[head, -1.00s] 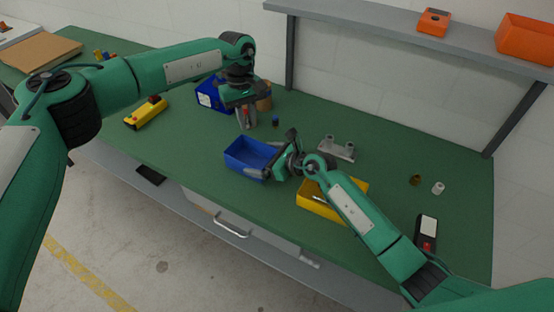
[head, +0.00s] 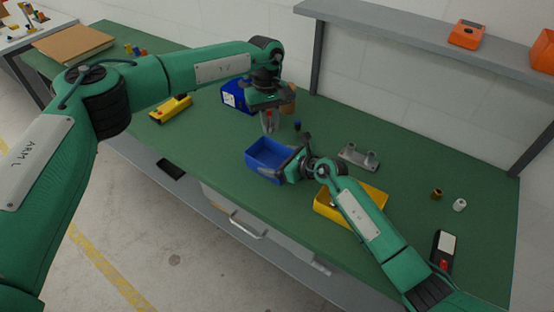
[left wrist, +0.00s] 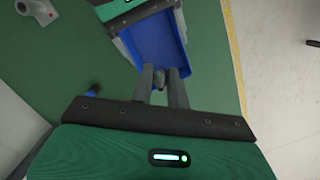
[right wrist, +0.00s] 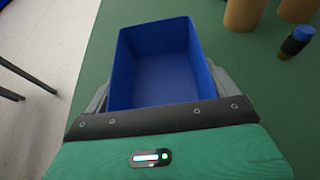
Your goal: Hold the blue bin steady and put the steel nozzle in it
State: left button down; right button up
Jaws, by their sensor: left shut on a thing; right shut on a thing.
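The blue bin (head: 262,147) stands on the green bench, and its inside looks empty in the right wrist view (right wrist: 160,75). My right gripper (head: 290,170) is shut on the bin, with its fingers on two opposite sides in the right wrist view. My left gripper (head: 269,126) is above the bench, just behind the bin and outside its rim. It is shut on a small grey piece, seen between its fingertips in the left wrist view, which looks like the steel nozzle (left wrist: 159,79). The fingers hide most of the nozzle.
A yellow bin (head: 376,194) stands to the right of the blue bin, partly under my right arm. A grey two-post fixture (head: 358,157) and a small dark blue-capped part (head: 298,126) stand behind. A blue box (head: 238,97) is back left. A shelf (head: 420,45) overhangs the back.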

pick_arm(q)
jog(key=shift+f, duration=5.55)
jog(key=c, duration=1.3)
grip_release()
jog(key=r, duration=0.4)
jog(key=w+r, duration=0.1)
jog(key=r, duration=0.7)
jog(key=shift+w+a, duration=0.3)
jog(key=shift+w, duration=0.05)
pick_arm(e)
jog(key=o, duration=0.7)
jog(key=shift+o, duration=0.2)
jog(key=v, duration=1.2)
jog(key=shift+r, duration=0.1)
